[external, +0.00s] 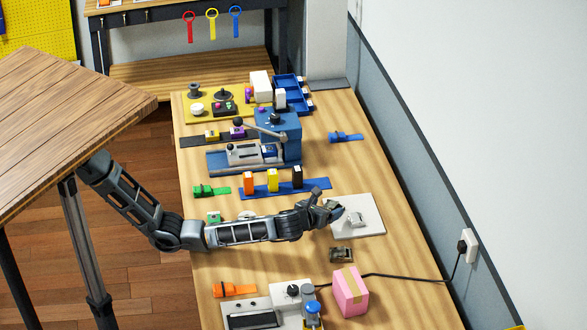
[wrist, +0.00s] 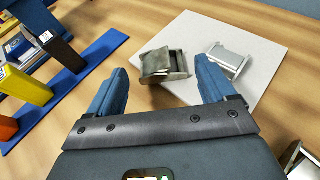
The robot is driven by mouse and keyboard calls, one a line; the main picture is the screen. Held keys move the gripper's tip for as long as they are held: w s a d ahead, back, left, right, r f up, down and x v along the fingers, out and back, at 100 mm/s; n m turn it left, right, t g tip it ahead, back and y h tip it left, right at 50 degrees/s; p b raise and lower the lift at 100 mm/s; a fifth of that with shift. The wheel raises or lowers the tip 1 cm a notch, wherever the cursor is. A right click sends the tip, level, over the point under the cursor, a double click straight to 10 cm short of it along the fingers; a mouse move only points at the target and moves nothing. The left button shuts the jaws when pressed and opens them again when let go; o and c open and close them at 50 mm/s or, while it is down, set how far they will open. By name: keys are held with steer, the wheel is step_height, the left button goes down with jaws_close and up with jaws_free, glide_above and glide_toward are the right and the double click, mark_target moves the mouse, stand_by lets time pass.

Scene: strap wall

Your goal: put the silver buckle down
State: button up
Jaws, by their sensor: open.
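A silver-grey metal buckle (wrist: 163,66) is at the near left edge of a pale grey board, between my gripper's spread blue fingertips (wrist: 161,80). The fingers show gaps on both sides of it. A second, brighter silver buckle (wrist: 230,59) lies on the board to its right; it also shows in the external view (external: 356,219). In the external view my gripper (external: 329,209) is low at the board's left edge, partly hiding the first buckle. A third buckle (external: 341,255) lies on the table below the board, and is cut off in the wrist view (wrist: 299,160).
The pale board (external: 372,230) lies on the wooden table. A blue strip (external: 285,189) with orange, yellow and black blocks stands behind my arm. A pink box (external: 350,291) and a cable are nearer. Bare table lies right of the board.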

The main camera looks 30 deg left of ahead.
steer(key=v, duration=0.8)
steer(key=shift+s+r, duration=0.1)
